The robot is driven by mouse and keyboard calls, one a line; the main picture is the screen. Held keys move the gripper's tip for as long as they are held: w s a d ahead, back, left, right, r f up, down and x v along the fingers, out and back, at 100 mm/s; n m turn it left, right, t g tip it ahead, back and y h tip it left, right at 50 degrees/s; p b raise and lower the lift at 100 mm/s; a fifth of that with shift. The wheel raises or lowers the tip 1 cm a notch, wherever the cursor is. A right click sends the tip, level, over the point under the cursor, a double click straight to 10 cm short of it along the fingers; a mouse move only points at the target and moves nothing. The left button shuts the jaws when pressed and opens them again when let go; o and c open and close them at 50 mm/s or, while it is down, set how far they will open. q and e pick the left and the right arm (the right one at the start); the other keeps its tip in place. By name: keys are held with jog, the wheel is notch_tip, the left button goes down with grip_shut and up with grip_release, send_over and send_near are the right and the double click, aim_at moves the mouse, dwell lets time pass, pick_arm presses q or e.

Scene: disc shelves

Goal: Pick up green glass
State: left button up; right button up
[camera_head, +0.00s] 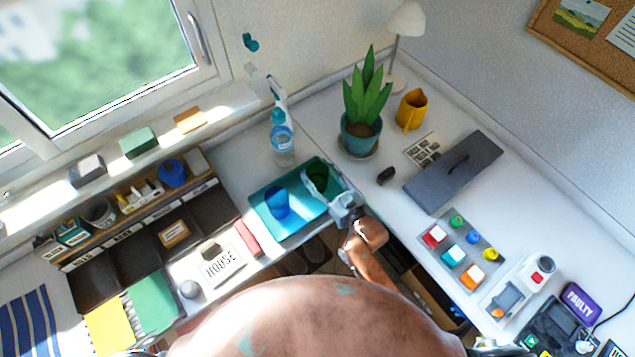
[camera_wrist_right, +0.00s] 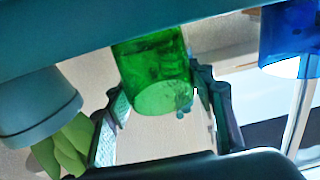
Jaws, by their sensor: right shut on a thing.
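The green glass (camera_head: 317,172) is at the right part of the teal tray (camera_head: 297,226), partly hidden by my right gripper (camera_head: 322,181). In the right wrist view the green glass (camera_wrist_right: 152,72) sits between the two fingers of my right gripper (camera_wrist_right: 160,92), which are shut on it. Whether the glass touches the tray or is slightly above it I cannot tell. A blue glass (camera_head: 276,203) stands on the tray to the left; it also shows in the right wrist view (camera_wrist_right: 288,35). My left gripper is not in view.
A red book (camera_head: 247,238) lies beside the tray.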

grip_shut()
jog(key=shift+r, duration=0.15)
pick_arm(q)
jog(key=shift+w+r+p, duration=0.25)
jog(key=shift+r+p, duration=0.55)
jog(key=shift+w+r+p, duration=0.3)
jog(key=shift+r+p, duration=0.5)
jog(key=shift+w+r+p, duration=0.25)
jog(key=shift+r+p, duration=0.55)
pick_arm(e)
jog(key=s+d+r, duration=0.1)
jog(key=s+r, duration=1.1)
jog(key=s, duration=0.1)
jog(key=shift+s+d+r, duration=0.2)
jog(key=shift+s+r, duration=0.15)
jog(key=shift+s, duration=0.05)
